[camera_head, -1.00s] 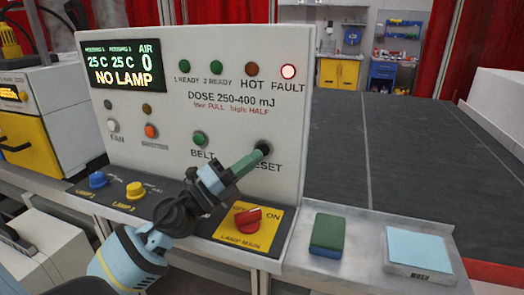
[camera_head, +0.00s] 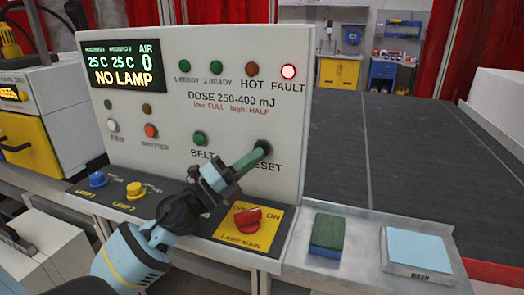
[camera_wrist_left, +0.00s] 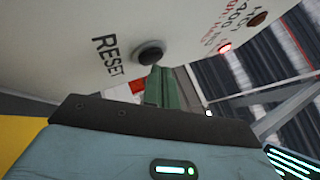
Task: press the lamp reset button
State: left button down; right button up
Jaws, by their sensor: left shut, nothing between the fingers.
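The black round RESET button (camera_head: 264,146) sits on the light grey control panel (camera_head: 165,95), its label partly covered by my gripper. In the left wrist view the button (camera_wrist_left: 150,54) shows beside the word RESET. My left gripper (camera_head: 257,153) has its green fingers shut with nothing between them. The fingertips point up at the button and overlap its lower edge in the head view. In the left wrist view the fingertips (camera_wrist_left: 161,70) are right by the button; I cannot tell whether they touch. The FAULT lamp (camera_head: 288,72) glows red and the display (camera_head: 123,63) reads NO LAMP. My right gripper is not in view.
A red LAMP MAIN knob (camera_head: 247,217) on a yellow plate lies below my left gripper. Blue (camera_head: 97,180) and yellow (camera_head: 135,190) knobs are at left. A green-and-blue block (camera_head: 327,235) and a light blue pad (camera_head: 417,248) lie on the right ledge. A dark conveyor (camera_head: 410,140) stretches behind.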

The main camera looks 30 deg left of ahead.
pick_arm(q)
jog(key=shift+w+a, duration=0.1)
jog(key=shift+w, duration=0.3)
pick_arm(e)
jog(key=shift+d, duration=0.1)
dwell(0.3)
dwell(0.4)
pick_arm(q)
jog(key=shift+s, duration=0.15)
jog(key=shift+s+d, duration=0.2)
jog(key=shift+s, duration=0.5)
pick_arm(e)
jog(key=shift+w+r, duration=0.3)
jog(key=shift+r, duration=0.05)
pick_arm(q)
jog(key=shift+s+d+p, duration=0.2)
jog(key=shift+s+p, duration=0.05)
jog(key=shift+s, duration=0.55)
jog(key=shift+s+d+p, duration=0.2)
jog(key=shift+s+p, duration=0.05)
jog(key=shift+s, duration=0.55)
jog(key=shift+s+d+p, duration=0.2)
jog(key=shift+s+p, duration=0.05)
jog(key=shift+s, duration=0.55)
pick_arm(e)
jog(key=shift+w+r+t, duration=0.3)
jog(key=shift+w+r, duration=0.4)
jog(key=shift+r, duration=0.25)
